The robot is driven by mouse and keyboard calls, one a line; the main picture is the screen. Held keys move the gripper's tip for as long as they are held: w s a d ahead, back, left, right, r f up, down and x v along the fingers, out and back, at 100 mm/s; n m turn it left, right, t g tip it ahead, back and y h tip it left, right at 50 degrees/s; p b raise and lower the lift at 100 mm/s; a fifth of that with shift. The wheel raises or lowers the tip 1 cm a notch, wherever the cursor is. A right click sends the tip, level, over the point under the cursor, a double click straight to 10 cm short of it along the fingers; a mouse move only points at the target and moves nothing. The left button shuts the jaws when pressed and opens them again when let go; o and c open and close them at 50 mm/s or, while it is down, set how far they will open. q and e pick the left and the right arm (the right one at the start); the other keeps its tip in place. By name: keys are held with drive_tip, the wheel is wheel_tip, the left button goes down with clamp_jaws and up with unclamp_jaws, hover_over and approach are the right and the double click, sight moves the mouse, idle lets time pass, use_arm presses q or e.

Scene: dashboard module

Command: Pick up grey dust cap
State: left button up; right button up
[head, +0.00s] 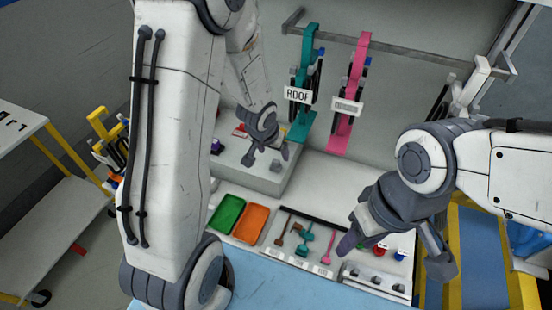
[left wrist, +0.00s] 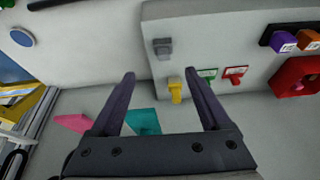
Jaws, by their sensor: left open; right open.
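The grey dust cap (left wrist: 162,47) is a small grey block on the pale raised ledge, near its edge. In the left wrist view it lies beyond and between the fingertips, apart from them. In the head view a small grey piece that appears to be the cap (head: 275,166) shows just below my left gripper (head: 265,157). My left gripper, also in the left wrist view (left wrist: 160,74), is open and empty. My right gripper (head: 393,254) is open above the right end of the lower bench, with nothing visible between its fingers.
Yellow (left wrist: 175,91), green (left wrist: 207,74) and red (left wrist: 235,73) pieces sit close to the cap on the ledge (head: 245,176). Green (head: 228,213) and orange (head: 251,223) trays stand lower on the bench. Teal (head: 303,80) and pink (head: 350,95) holders hang from a rail behind.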

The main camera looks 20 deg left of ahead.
sight(276, 161)
use_arm(q)
drive_tip(key=b+x, duration=0.1)
drive_tip(key=x, duration=0.1)
drive_tip(key=b+x, duration=0.1)
drive_tip(key=x, duration=0.3)
drive_tip(key=shift+a+b, duration=0.35)
drive_tip(key=shift+b, duration=0.05)
drive_tip(key=shift+w+x, duration=0.25)
drive_tip(key=shift+x, duration=2.4)
drive_tip(key=shift+r, duration=0.15)
clamp_jaws()
